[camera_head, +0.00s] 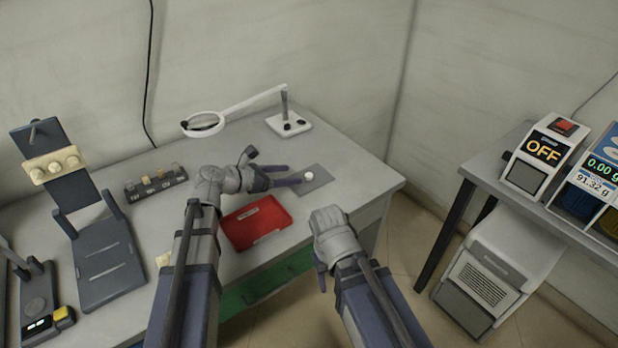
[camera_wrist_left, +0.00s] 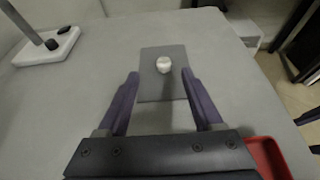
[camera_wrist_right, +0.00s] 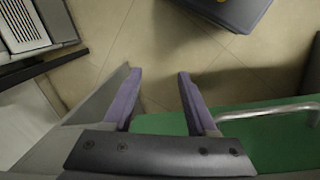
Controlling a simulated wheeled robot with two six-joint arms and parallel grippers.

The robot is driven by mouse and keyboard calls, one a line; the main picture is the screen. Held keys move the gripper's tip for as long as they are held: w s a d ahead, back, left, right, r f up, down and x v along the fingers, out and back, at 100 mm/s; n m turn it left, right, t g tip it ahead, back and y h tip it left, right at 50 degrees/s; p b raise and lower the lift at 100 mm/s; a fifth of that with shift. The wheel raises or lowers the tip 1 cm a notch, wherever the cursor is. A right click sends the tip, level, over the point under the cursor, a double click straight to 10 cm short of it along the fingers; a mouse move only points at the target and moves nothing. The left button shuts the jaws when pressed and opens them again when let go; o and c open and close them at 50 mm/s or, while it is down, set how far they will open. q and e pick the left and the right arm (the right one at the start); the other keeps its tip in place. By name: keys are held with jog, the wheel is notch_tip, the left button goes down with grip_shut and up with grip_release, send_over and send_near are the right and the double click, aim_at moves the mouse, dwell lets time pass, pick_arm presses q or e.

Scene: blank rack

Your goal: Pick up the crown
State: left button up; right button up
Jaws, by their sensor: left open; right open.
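The crown (camera_head: 308,176) is a small white piece on a dark grey mat (camera_head: 322,186) on the table. In the left wrist view the crown (camera_wrist_left: 164,64) sits on the mat (camera_wrist_left: 150,91), ahead of and between the fingertips. My left gripper (camera_head: 287,176) is open and empty, just to the left of the crown and apart from it; its purple fingers show in the left wrist view (camera_wrist_left: 160,76). My right gripper (camera_wrist_right: 156,74) is open and empty, out past the table's front edge, over the floor and a green surface.
A red tray (camera_head: 257,222) lies in front of my left gripper. A magnifier lamp (camera_head: 288,124) stands behind. A dark rack holding several small blocks (camera_head: 155,184) and a grey stand (camera_head: 108,262) are at left. A side table with devices (camera_head: 536,157) is at right.

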aim_at(306, 176)
pick_arm(q)
jog(key=shift+w+d+f+b, duration=0.5)
jog(key=shift+d+f+b, duration=0.15)
jog(key=shift+d, duration=0.2)
jog(key=shift+w+d+f+b, duration=0.45)
jog(key=shift+d+f+b, duration=0.1)
jog(key=shift+d+f, duration=0.25)
jog(key=shift+w+d, duration=0.25)
jog(key=shift+d, duration=0.15)
jog(key=shift+r, duration=0.1)
jog(key=shift+c, duration=0.2)
grip_shut()
